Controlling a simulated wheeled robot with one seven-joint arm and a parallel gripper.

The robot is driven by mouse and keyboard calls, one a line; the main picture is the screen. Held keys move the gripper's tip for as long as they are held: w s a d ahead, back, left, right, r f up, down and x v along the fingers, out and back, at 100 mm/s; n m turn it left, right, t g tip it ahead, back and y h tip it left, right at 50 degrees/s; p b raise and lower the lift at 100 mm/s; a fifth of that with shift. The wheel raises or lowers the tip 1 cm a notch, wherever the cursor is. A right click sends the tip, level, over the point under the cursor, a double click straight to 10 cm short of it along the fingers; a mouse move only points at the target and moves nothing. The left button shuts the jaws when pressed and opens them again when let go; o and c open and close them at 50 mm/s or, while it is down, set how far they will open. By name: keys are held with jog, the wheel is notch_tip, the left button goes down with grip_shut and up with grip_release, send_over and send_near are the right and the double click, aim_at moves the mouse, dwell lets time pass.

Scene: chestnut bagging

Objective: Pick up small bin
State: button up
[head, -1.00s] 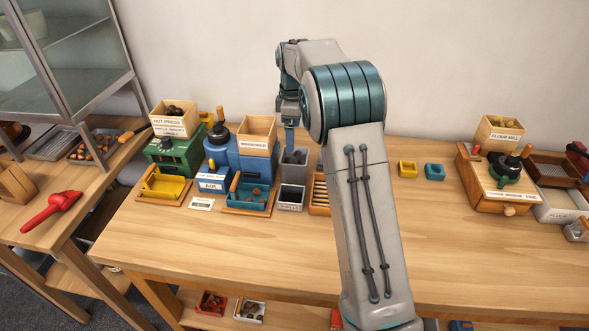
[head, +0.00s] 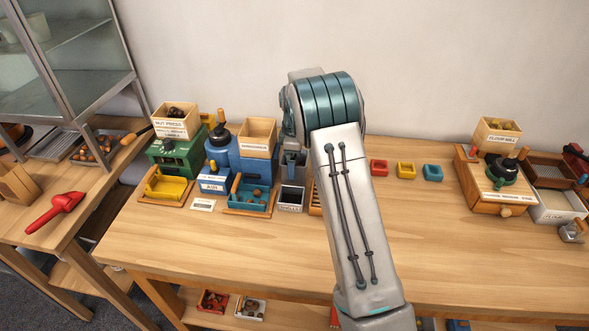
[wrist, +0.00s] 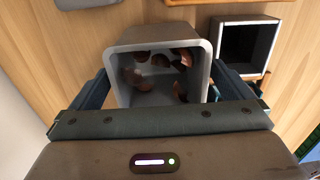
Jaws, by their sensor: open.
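In the wrist view, a grey square bin (wrist: 119,92) with several brown pieces, apparently chestnuts or shells, lies between the two blue fingers of my gripper (wrist: 165,90). The fingers are apart, one beside each side of the bin. Whether they touch its walls I cannot tell. A second small bin, dark inside with a pale rim (wrist: 278,35), sits at the upper right and looks empty. In the head view this pale-rimmed bin (head: 291,208) stands at the table's middle with a label too small to read surely.
A blue machine (head: 222,150) with a teal tray (head: 240,205) stands just left of the bins. A slatted wooden rack (head: 315,200) is close on the right. Small red (head: 379,167), yellow (head: 405,170) and teal boxes (head: 433,173) stand further right. The front table is clear.

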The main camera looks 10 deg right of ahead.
jog(key=c, duration=1.5)
jog(key=shift+r, duration=0.1)
